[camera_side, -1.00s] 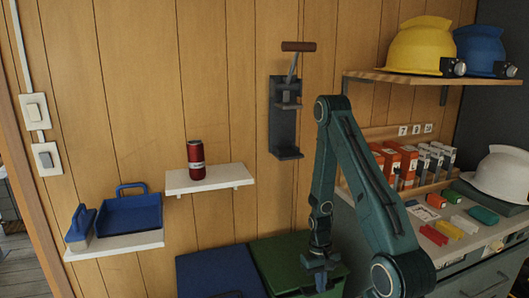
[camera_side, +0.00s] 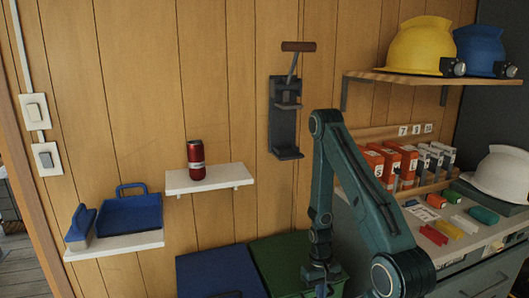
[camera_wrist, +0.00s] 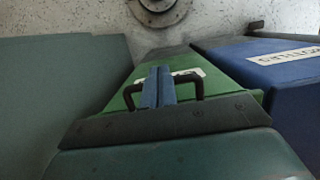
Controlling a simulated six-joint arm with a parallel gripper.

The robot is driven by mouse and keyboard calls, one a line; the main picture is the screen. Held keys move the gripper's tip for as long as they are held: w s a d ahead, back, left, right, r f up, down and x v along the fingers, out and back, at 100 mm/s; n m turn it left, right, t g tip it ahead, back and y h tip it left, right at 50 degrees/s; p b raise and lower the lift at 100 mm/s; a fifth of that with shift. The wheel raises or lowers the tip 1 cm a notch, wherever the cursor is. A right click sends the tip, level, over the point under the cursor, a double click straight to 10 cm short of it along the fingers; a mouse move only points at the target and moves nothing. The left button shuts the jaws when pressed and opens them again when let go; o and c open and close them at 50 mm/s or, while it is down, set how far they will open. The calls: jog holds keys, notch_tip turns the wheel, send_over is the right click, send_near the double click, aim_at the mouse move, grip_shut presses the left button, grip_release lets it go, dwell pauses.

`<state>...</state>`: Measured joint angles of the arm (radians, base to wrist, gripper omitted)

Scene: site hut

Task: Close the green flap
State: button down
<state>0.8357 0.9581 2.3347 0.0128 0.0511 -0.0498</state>
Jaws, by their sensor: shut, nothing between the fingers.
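The green flap (camera_side: 282,259) shows at the bottom of the side view, beside a blue lid (camera_side: 217,272). Its near part is cut off by the frame and partly covered by my arm. In the wrist view the green flap (camera_wrist: 217,72) lies past my fingers and bears a white label, partly hidden. My gripper (camera_side: 321,290) points down at the flap's right side in the side view. In the wrist view my gripper (camera_wrist: 160,70) has its blue fingers together and empty, in front of the green surface. I cannot tell whether they touch it.
A blue box (camera_wrist: 285,72) with a white label stands right of the green one in the wrist view. A grey-green surface (camera_wrist: 60,95) rises on the left. The counter (camera_side: 450,230) with small coloured blocks stands right of my arm. A shelf (camera_side: 210,180) holds a red can.

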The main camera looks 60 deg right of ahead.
notch_tip(320, 180, up, 14)
jog(key=s+a, duration=0.1)
jog(key=shift+s+a+f, duration=0.25)
jog(key=shift+s+a, duration=0.15)
dwell(0.6)
jog(key=w+d+r, duration=0.2)
jog(key=w+d, duration=0.3)
jog(key=d, duration=0.1)
jog(key=shift+w+d+r+y, duration=0.15)
jog(key=shift+w+r+y, duration=0.1)
jog(key=shift+r+y, duration=0.05)
jog(key=shift+f, duration=0.1)
jog(key=x, duration=1.3)
jog(key=shift+s+f, duration=0.3)
jog(key=shift+f, duration=0.05)
jog(key=shift+f, duration=0.1)
jog(key=shift+x, duration=1.4)
